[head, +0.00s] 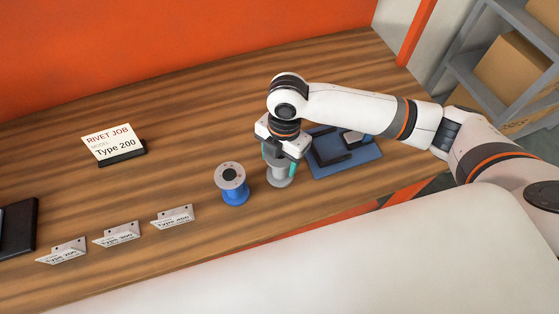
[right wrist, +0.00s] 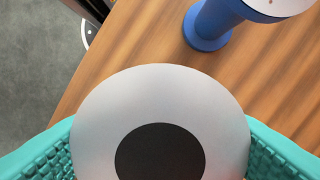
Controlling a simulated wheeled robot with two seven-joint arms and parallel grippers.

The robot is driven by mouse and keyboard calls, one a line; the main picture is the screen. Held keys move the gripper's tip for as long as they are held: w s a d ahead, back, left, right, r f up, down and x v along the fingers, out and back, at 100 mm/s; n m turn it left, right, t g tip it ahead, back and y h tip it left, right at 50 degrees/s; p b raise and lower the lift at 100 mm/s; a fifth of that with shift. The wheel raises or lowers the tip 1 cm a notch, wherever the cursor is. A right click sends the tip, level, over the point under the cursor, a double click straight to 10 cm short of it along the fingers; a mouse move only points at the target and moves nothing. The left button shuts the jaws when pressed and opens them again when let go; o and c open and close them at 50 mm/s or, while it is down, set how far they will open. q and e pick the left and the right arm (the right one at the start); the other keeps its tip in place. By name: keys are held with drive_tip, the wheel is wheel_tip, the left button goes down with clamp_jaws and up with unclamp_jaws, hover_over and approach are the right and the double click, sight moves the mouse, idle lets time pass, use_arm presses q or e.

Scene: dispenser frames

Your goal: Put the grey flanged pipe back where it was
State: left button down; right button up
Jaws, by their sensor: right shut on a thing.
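The grey flanged pipe (head: 280,176) stands upright at the right of the wooden table, and its round top flange with a dark bore fills the lower middle of the right wrist view (right wrist: 105,130). My right gripper (head: 279,160) is shut on it from above, with teal pads on both sides of the pipe. The pipe's base appears at or close to the table top; I cannot tell whether it touches. My left gripper is not in view.
A blue spool-shaped pipe (head: 235,195) stands close by on the left. A blue mat (head: 365,165) with dark parts lies to the right. Type signs (head: 117,235) stand at the front left, and a "Rivet job, Type 200" card (head: 112,145) stands behind. The table's middle is clear.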

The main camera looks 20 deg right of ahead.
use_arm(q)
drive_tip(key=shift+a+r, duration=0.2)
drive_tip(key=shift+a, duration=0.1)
use_arm(e)
drive_tip(key=shift+f, duration=1.15)
drive_tip(key=shift+f, duration=0.1)
drive_tip(key=o, duration=1.4)
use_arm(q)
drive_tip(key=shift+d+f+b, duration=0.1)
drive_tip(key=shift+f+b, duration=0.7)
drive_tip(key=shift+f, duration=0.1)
use_arm(e)
drive_tip(key=r, duration=0.8)
drive_tip(key=d+r, duration=0.1)
drive_tip(key=r, duration=0.3)
drive_tip(key=shift+w+d+r, duration=0.1)
drive_tip(key=shift+w, duration=0.3)
